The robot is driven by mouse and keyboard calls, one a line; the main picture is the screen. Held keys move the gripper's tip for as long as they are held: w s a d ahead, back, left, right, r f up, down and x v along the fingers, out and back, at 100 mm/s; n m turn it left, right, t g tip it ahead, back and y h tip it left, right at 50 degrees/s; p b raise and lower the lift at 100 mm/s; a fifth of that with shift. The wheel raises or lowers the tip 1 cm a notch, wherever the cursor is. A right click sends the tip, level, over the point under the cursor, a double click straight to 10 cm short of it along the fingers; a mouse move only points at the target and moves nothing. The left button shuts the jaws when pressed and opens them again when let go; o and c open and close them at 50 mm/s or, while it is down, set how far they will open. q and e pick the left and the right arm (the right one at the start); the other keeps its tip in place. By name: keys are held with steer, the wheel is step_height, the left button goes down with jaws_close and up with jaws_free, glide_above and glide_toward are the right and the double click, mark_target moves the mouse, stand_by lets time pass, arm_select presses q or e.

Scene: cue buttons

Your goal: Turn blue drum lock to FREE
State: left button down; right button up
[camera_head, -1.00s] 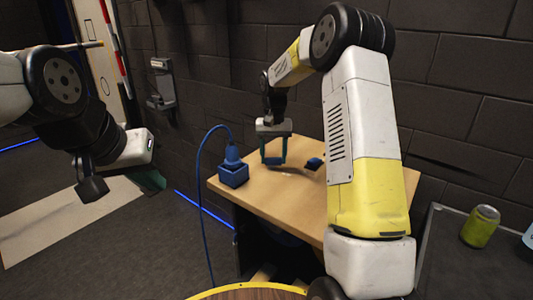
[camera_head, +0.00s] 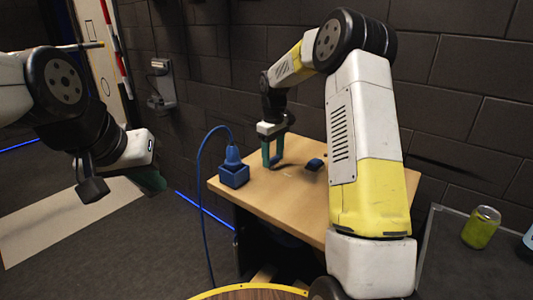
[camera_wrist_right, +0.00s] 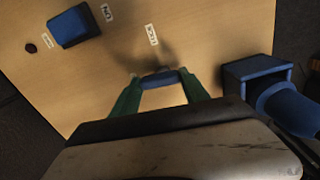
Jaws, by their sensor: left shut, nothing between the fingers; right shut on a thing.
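My right gripper (camera_head: 272,162) stands fingers-down over the wooden table, with its two teal fingers closed on a small blue piece. In the right wrist view this piece, the blue drum lock's grip (camera_wrist_right: 160,79), lies between the fingertips of my right gripper (camera_wrist_right: 158,80). A white label that seems to read LOCK (camera_wrist_right: 151,34) is on the table beyond it. Whether another label lies beneath the gripper is hidden. A pointer on the lock cannot be made out. My left gripper (camera_head: 152,181) is shut and empty, out to the left away from the table.
A blue box (camera_head: 234,176) with a plug and cable (camera_head: 200,190) stands at the table's left edge, close to the right gripper. A blue block (camera_head: 314,164) with labels beside it sits to the right. A green can (camera_head: 481,228) stands on a dark surface at far right.

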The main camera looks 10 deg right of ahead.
mark_target(273, 157)
steer(key=shift+w+n, duration=0.1)
steer(key=shift+n, duration=0.5)
steer(key=o, duration=1.4)
steer(key=shift+r, duration=3.95)
steer(key=s+r+m+t, duration=0.15)
steer(key=s+r, duration=0.25)
steer(key=s, duration=0.4)
steer(key=s+d+r+m+t+y, duration=0.1)
steer(key=s+r+m, duration=0.15)
steer(key=s, duration=0.55)
steer(key=s+r+m+t, duration=0.2)
steer(key=s+r, duration=0.2)
steer(key=s, duration=0.4)
steer(key=s+f+m, duration=0.1)
steer(key=s, duration=0.2)
steer(key=s+f+t, duration=0.1)
steer(key=s, duration=0.2)
steer(key=s+f+m+y, duration=0.1)
steer(key=s, duration=0.1)
steer(key=shift+s+f+m+t, duration=0.1)
steer(key=shift+s+m+t, duration=0.2)
steer(key=shift+s+t, duration=0.1)
